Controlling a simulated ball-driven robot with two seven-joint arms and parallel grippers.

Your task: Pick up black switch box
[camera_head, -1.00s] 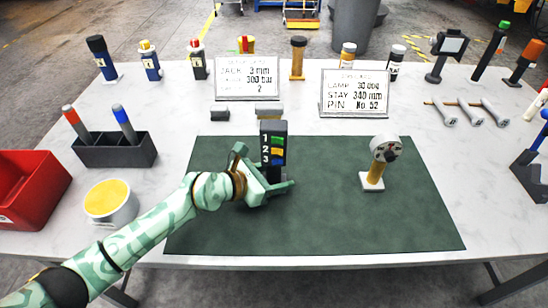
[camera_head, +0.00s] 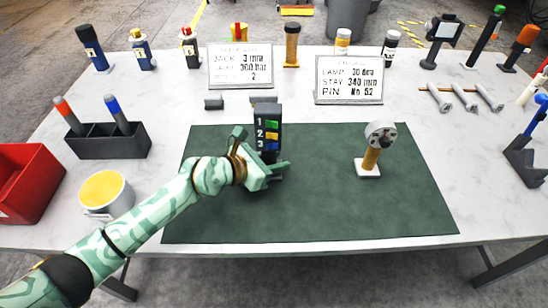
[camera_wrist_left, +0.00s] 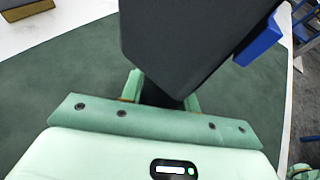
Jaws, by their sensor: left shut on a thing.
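The black switch box (camera_head: 267,133) stands upright at the back left part of the green mat (camera_head: 310,215). Its front has the numbers 1, 2, 3 beside green, yellow and blue switches. My left gripper (camera_head: 268,174) is shut on its lower part, reaching in from the left. In the left wrist view the dark body of the box (camera_wrist_left: 190,45) fills the upper middle, between my left fingers (camera_wrist_left: 162,92), with a blue switch at its right. I cannot tell whether its base touches the mat. My right gripper is not in view.
A dial gauge on a yellow handle (camera_head: 379,135) stands at the mat's right. A yellow-topped tin (camera_head: 107,208), a black holder (camera_head: 108,146) with two pens and a red bin (camera_head: 28,185) are at left. Two signs (camera_head: 240,66) and several upright tools stand behind. The mat's front is clear.

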